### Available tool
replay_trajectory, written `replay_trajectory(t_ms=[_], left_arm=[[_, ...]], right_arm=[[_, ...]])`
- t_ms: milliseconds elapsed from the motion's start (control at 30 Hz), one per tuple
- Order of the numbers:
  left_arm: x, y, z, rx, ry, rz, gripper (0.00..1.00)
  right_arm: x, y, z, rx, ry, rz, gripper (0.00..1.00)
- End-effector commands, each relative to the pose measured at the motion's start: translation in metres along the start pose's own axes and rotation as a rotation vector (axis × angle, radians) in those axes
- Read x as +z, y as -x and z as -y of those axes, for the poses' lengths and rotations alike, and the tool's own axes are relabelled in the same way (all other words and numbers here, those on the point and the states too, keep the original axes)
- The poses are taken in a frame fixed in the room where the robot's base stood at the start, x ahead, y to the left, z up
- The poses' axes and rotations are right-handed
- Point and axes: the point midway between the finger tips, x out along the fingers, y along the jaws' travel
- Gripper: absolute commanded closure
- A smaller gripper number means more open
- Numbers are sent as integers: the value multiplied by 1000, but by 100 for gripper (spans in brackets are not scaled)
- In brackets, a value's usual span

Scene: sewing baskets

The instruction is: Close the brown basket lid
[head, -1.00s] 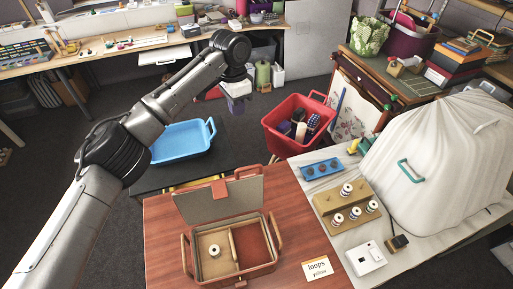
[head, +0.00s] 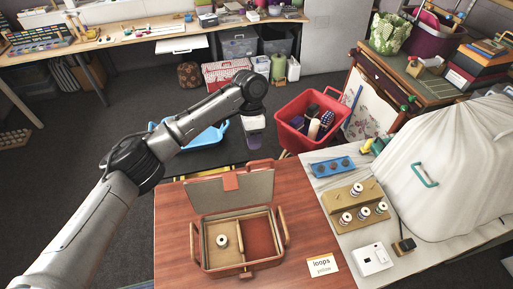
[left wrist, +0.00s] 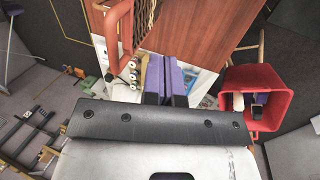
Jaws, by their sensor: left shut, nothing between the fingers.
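The brown basket (head: 214,270) stands on the reddish wooden table in the head view. Its lid (head: 235,192) is open and stands up at the back edge, with its grey inside facing me and a brown flap at the top. A white spool (head: 222,240) is in the left compartment; the right compartment looks empty. In the left wrist view a brown handle (left wrist: 116,30) shows at the top left, beside a woven surface. My left gripper (head: 256,148) has purple fingers, also seen in the left wrist view (left wrist: 160,75). It is shut and empty, pointing down behind the lid, apart from it.
A red bin (head: 290,137) stands behind the table and a blue tray (head: 205,137) lies behind my left arm. A card reading "loops yellow" (head: 322,266) lies right of the basket. A spool board (head: 350,196) and a white covered shape (head: 455,170) are farther right.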

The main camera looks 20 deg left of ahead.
Motion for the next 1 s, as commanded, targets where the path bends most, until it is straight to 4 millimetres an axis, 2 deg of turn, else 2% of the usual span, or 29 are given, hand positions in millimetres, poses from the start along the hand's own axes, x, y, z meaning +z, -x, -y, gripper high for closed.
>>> replay_trajectory(t_ms=[100, 333, 867, 1000], left_arm=[[0, -2, -14, -3, -4, -1, 100], [0, -10, -28, -2, -4, -1, 100], [0, -12, -33, -5, -2, -2, 100], [-1, -10, -36, -41, -6, -1, 100]], right_arm=[[-2, 7, 0, -1, -1, -1, 57], [-4, 12, 0, -1, -1, -1, 57], [-5, 13, 0, 0, 0, -1, 57], [-7, 19, -1, 0, 0, -2, 57]])
